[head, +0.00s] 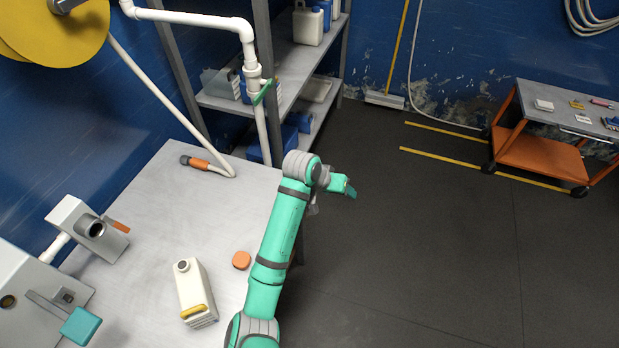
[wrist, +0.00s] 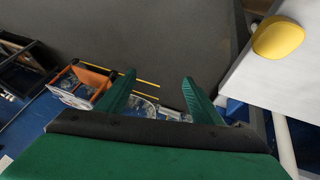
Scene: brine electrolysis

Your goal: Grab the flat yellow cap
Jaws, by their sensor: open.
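A rounded yellow cap (wrist: 277,37) lies at the edge of the grey table (wrist: 262,82) in the wrist view, upper right. In the head view I see no flat yellow cap; my arm covers part of the table's right edge. A round orange cap (head: 241,260) lies left of my arm there. My green gripper (wrist: 160,80) is open and empty, apart from the yellow cap. In the head view my gripper (head: 349,189) is past the table's right side, over the dark floor; its fingers are small there.
A white jug (head: 193,285) with a yellow handle stands on the table, near a metal fitting (head: 90,229). A hose (head: 195,163) lies at the table's back. A shelf (head: 300,60) stands behind. An orange cart (head: 545,150) is at right. Floor between is clear.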

